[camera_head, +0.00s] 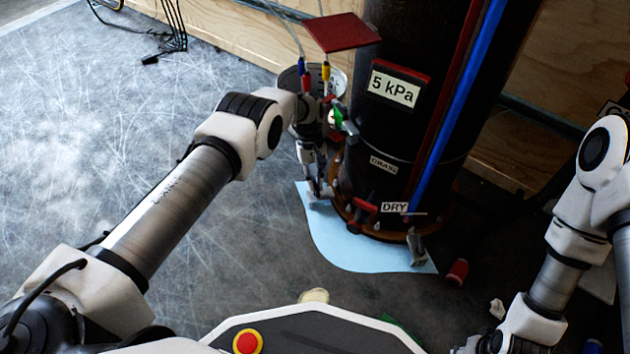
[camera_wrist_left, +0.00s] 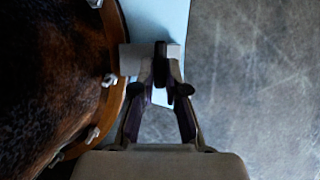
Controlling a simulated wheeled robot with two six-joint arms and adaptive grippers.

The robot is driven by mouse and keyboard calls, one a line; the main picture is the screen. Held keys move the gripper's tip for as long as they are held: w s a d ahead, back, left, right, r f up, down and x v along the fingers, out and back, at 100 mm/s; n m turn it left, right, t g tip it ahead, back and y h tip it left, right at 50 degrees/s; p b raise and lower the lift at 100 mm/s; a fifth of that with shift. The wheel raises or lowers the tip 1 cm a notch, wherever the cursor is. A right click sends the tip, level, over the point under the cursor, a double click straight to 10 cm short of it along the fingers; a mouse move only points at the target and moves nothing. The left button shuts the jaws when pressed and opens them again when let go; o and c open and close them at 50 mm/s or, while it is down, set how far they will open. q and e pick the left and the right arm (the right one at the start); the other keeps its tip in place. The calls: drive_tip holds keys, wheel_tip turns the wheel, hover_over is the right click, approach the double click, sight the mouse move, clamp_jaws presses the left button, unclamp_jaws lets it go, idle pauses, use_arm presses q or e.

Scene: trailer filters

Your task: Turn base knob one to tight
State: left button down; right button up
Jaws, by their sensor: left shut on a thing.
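The black cylindrical vessel (camera_head: 365,150) stands on an orange-brown bolted base ring, which shows at the left of the left wrist view (camera_wrist_left: 117,100). My left gripper (camera_head: 316,190) is low beside the left side of this base. In the left wrist view my left gripper (camera_wrist_left: 160,88) is shut on a small dark knob (camera_wrist_left: 160,50), in front of a pale metal bracket (camera_wrist_left: 135,60) at the ring's edge. The fingers hide part of the knob, and its tightness cannot be seen. Another metal bracket (camera_head: 418,248) stands at the base's front right. My right gripper cannot be seen.
A light blue mat (camera_head: 350,250) lies under the base. A red valve handle (camera_head: 362,206) is near the DRY label (camera_head: 395,207). A red plate (camera_head: 341,32) and hoses are above my left wrist. A red cylinder (camera_head: 457,272) lies on the floor.

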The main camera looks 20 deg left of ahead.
use_arm(q)
drive_tip(key=c, duration=1.2)
unclamp_jaws()
drive_tip(key=v, duration=1.2)
drive_tip(key=shift+s+f, duration=0.1)
